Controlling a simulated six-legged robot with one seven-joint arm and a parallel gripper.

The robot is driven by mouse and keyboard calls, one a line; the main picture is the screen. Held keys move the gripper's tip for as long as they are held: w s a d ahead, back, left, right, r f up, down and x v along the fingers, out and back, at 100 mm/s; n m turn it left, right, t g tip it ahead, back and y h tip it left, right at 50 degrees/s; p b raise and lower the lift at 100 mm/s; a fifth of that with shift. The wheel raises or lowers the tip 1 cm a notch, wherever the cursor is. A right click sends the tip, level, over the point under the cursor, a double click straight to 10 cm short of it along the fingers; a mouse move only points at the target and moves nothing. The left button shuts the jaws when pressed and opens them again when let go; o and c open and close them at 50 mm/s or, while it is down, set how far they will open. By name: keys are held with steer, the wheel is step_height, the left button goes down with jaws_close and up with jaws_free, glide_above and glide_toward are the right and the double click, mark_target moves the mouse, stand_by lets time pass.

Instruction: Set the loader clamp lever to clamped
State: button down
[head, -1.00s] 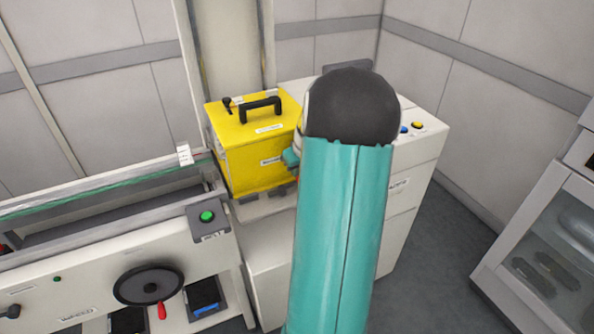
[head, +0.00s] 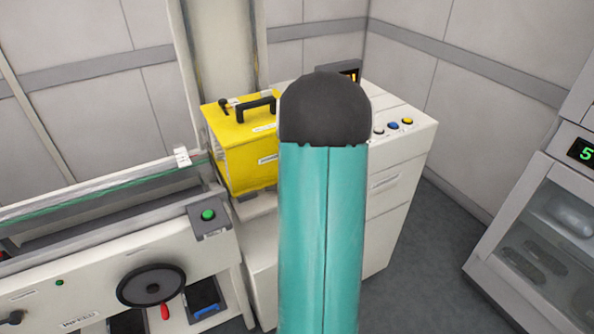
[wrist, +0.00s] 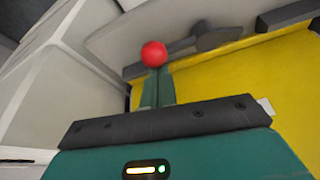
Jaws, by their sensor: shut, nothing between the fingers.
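The loader clamp lever shows in the wrist view as a red ball knob (wrist: 153,53) with a grey bar (wrist: 181,45) running right to a grey hub (wrist: 215,38). It lies beside the yellow feeder box (wrist: 240,85), which also shows in the head view (head: 238,155). My gripper (wrist: 157,88) is shut and empty, its teal fingers pointing at the knob. The fingertips are at or just below the knob; I cannot tell if they touch. In the head view my teal arm hides the gripper and the lever.
A white cabinet (head: 400,190) with several buttons stands behind my arm. At left is a long machine with a green button (head: 208,215) and a black handwheel (head: 152,285). A glass-front cabinet (head: 545,225) is at right. Open floor (head: 425,250) lies between.

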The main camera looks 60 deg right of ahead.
steer(key=shift+s+a+m+g, duration=0.3)
steer(key=shift+a+m, duration=0.2)
steer(key=shift+m, duration=0.4)
steer(key=shift+s+a+m+h, duration=0.25)
steer(key=shift+m+h, duration=0.15)
steer(key=shift+m, duration=0.5)
steer(key=m, duration=0.1)
steer(key=a+m+g, duration=0.1)
steer(key=shift+s+m, duration=0.3)
steer(key=shift+s, duration=0.1)
steer(key=m, duration=0.1)
steer(key=a+m+g, duration=0.1)
steer(key=shift+s+a+m+h, duration=0.2)
steer(key=shift+s+m+h, duration=0.1)
steer(key=shift+m, duration=0.1)
steer(key=a+m, duration=0.1)
steer(key=a+m+g, duration=0.1)
steer(key=m, duration=0.1)
steer(key=shift+s+a, duration=0.1)
steer(key=shift+s, duration=0.05)
steer(key=shift+a, duration=0.1)
